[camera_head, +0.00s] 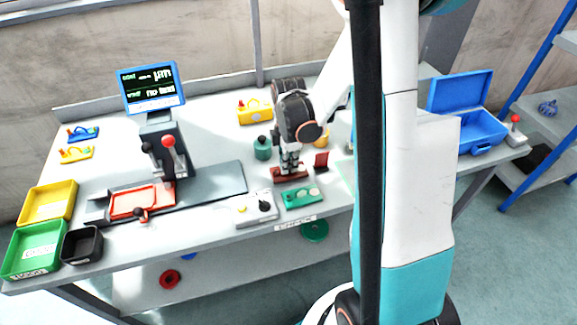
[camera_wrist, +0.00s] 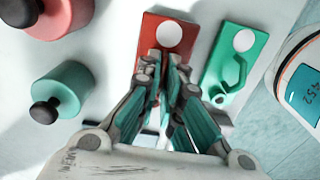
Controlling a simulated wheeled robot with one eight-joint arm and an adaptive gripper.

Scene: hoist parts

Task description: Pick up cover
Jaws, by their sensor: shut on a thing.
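A flat red cover (camera_head: 278,172) with a white disc lies under my gripper on the table. It also shows at the top middle of the wrist view (camera_wrist: 148,48). My gripper (camera_head: 290,166) points down and is shut on the red cover near its middle; the fingers (camera_wrist: 168,68) hide the part they hold. I cannot tell whether the cover is clear of the table. A similar green cover (camera_wrist: 243,50) with a white disc and a raised handle lies to the right of it in the wrist view, and in front of it in the head view (camera_head: 303,200).
Two knobbed cylinders, green (camera_wrist: 70,85) and pinkish red (camera_wrist: 68,14), stand close by. A grey box with knobs (camera_head: 257,207) lies left of the green cover. A lever station with a screen (camera_head: 152,88) stands left; an open blue box (camera_head: 482,130) stands right.

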